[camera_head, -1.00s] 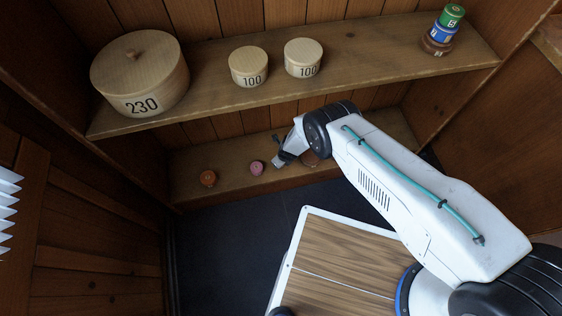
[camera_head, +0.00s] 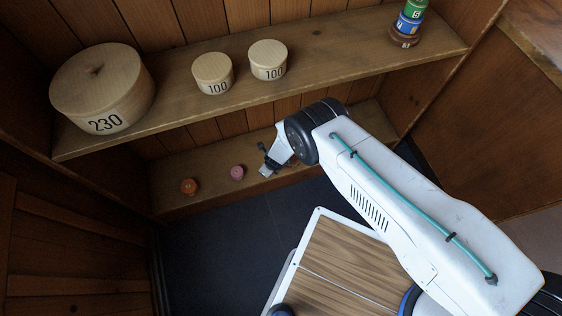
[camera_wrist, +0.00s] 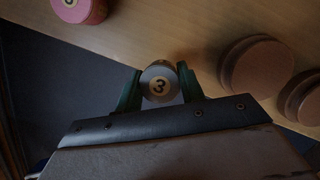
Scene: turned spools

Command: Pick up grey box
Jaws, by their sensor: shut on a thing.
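In the wrist view, a small round grey piece with a "3" on its pale face (camera_wrist: 160,82) sits between the two dark green fingers of my gripper (camera_wrist: 160,88). The fingers touch it on both sides. It looks like a turned spool rather than a box. In the head view, my gripper (camera_head: 267,169) is at the lower shelf (camera_head: 212,184), right of a pink spool (camera_head: 237,172). There the grey piece is too small to make out clearly. I cannot tell whether it rests on the shelf or is lifted.
Two brown round pieces (camera_wrist: 258,65) lie to the right in the wrist view. An orange spool (camera_head: 189,187) is farther left on the lower shelf. The upper shelf (camera_head: 330,56) above my gripper bears round wooden boxes (camera_head: 104,88) and a stacked spool tower (camera_head: 408,24).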

